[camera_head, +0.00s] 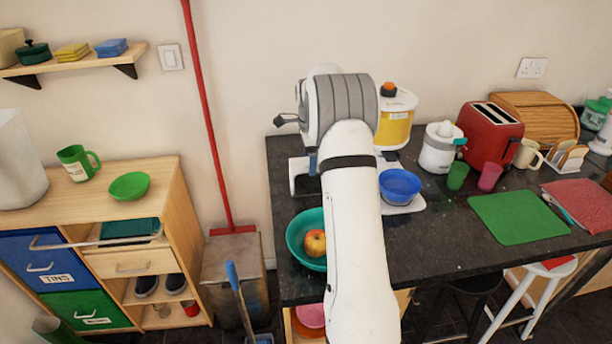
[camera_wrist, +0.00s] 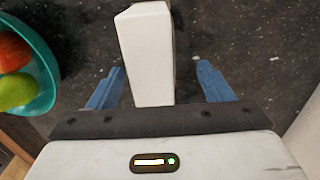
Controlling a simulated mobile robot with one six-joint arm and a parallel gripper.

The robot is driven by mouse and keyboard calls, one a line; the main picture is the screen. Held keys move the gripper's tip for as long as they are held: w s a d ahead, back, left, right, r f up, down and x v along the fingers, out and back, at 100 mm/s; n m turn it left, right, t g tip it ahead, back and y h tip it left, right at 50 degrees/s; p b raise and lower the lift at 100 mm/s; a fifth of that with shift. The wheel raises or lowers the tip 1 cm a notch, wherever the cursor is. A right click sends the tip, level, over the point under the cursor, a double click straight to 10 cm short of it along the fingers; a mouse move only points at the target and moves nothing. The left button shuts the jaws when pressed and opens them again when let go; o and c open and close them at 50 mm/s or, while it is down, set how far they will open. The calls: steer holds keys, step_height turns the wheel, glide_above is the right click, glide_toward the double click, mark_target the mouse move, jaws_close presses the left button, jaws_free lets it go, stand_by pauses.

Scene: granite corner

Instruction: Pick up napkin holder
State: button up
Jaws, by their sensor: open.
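A white upright block (camera_wrist: 146,55), which looks like the napkin holder, stands on the dark counter between my fingers in the wrist view. I cannot confirm what it is from its plain top and side. My gripper (camera_wrist: 160,72) is open, with one blue finger on each side of the block and a gap visible on both sides. In the head view a white shape (camera_head: 298,178) shows left of my arm beside a blue finger; I cannot tell whether it is the same block. My arm hides much of this area.
A teal bowl (camera_head: 293,239) with fruit is close by, at the left in the wrist view (camera_wrist: 48,88). A blue bowl (camera_head: 399,184) on a white base stands right of my arm. A yellow-and-white container (camera_head: 396,127) stands behind. A green mat (camera_head: 517,218) lies right.

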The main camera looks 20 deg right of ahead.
steer(key=f, duration=0.1)
steer(key=f+p, duration=0.1)
steer(key=f, duration=0.3)
steer(key=shift+s+a, duration=0.25)
steer(key=shift+a, duration=0.05)
steer(key=shift+c, duration=0.3)
steer(key=c, duration=1.2)
